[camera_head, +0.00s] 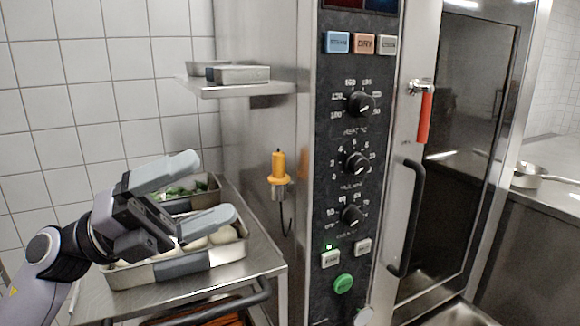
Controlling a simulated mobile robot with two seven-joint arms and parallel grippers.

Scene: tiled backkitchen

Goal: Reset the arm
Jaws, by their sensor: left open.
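My left gripper (211,189) comes in from the lower left. Its two grey fingers are spread apart with nothing between them. It is over a steel cart at the left, in front of and partly hiding two metal pans. The near pan (150,275) holds pale round items. The far pan (212,187) holds something green. I cannot tell whether the gripper touches either pan. My right gripper is not in view.
A control panel (335,190) with knobs and buttons stands in the middle. Right of it is an oven door with a dark handle (408,220). A steel shelf (245,90) juts out above the cart. A pot (528,175) stands on the right counter.

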